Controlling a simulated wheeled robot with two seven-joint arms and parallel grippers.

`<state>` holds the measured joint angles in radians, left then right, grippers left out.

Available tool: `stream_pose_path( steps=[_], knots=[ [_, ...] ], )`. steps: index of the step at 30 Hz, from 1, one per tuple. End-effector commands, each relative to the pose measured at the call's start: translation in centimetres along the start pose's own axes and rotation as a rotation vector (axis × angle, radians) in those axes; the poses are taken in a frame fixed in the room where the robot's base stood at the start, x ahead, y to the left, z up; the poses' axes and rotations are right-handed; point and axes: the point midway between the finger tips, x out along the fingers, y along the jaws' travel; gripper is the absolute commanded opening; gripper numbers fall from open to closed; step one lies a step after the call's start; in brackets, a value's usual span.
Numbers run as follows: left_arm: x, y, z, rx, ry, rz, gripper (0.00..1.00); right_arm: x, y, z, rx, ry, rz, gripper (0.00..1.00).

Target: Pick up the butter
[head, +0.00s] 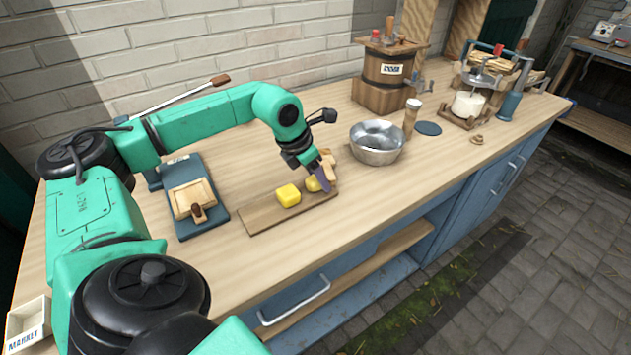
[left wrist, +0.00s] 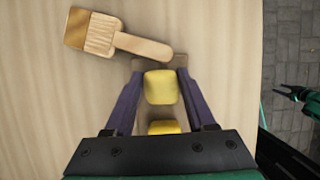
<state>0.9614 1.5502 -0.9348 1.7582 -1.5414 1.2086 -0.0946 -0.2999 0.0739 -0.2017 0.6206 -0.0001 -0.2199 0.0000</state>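A yellow block of butter (head: 313,184) lies at the right part of a wooden board (head: 262,220), partly hidden by my left gripper (head: 326,178). In the left wrist view this butter (left wrist: 160,87) sits between the two purple fingertips of the left gripper (left wrist: 161,80), with thin gaps at its sides. The fingers are apart and point down. A second yellow block (head: 289,195) lies left of it on the board; it shows nearer the palm in the left wrist view (left wrist: 164,127). What looks like my right gripper (left wrist: 287,94) is small at the right edge there.
A wooden brush or paddle (left wrist: 108,38) lies close past the fingertips. A metal bowl (head: 377,148) stands right of the board. A blue-based press (head: 186,205) is to its left. A churn (head: 385,75) stands at the back. The counter's front edge is near the board.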

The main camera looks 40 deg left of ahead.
Motion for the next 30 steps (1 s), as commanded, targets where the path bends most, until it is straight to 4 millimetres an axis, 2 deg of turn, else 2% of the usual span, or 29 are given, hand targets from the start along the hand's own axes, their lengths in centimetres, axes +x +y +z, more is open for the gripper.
stream_pose_path(
  steps=[1,2,11,16,20,27,30],
  knots=[
    [0.0,0.0,0.0,0.0,0.0,0.0,0.15,0.0,0.0,0.0,0.0,0.0,0.0,0.55],
    [0.0,0.0,0.0,0.0,0.0,0.0,0.07,0.0,0.0,0.0,0.0,0.0,0.0,0.55],
    [-0.3,0.0,0.1,0.0,-0.002,0.0,0.06,0.0,0.3,0.0,-0.002,0.0,0.005,0.55],
    [-2.1,0.0,1.0,0.0,-0.005,0.001,0.06,0.0,0.5,0.1,-0.002,-0.001,0.007,0.55],
    [-5.5,0.0,2.5,0.0,-0.009,0.0,0.06,-0.1,0.6,0.1,-0.002,-0.001,0.008,0.55],
    [-14.2,-0.1,6.1,0.002,-0.01,-0.004,0.06,-1.9,0.6,-0.1,-0.001,-0.002,0.008,0.55],
    [-16.7,-0.1,7.0,0.001,-0.007,-0.003,0.06,-2.6,0.6,-0.1,0.0,-0.002,0.008,0.55]
  ],
)
